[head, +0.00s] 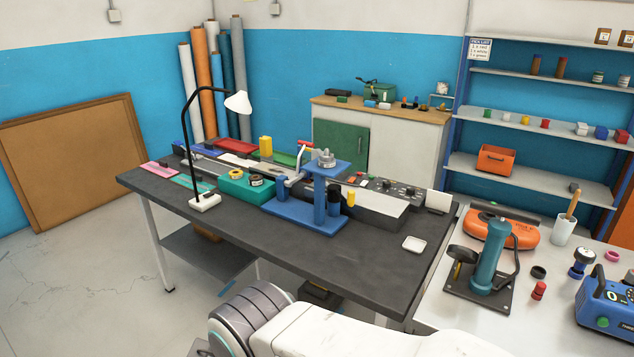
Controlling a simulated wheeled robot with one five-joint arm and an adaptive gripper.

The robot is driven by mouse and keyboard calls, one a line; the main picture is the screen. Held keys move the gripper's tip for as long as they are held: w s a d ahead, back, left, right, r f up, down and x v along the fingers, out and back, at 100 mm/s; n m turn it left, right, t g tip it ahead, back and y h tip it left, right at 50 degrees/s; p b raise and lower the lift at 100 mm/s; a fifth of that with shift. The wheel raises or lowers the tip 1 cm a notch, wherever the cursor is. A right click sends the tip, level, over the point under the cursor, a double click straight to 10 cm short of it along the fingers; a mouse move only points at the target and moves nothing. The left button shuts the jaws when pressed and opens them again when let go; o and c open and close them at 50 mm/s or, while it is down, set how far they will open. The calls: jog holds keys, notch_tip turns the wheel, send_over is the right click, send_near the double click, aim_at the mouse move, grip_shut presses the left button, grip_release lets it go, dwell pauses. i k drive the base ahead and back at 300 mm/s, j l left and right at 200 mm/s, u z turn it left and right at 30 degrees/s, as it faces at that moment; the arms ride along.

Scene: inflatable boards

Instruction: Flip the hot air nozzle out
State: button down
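I cannot make out the hot air nozzle for certain at this size. On the dark workbench (330,248) stands a blue stand (318,200) with a silver round part (326,158) on top and a lever with a red handle (305,144) at its left. Behind and right of it is a long grey machine (378,205) with a dark control panel (398,188) of knobs and buttons. The blue stand hides part of this machine. My gripper is not in view; only pale links of my arm show at the bottom, in front of the bench.
The bench's front strip is clear.

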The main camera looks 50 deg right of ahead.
aim_at(334, 195)
jog(key=i+l, duration=0.2)
jog(key=i, duration=0.3)
jog(key=i+l+u, duration=0.15)
jog(key=i, duration=0.35)
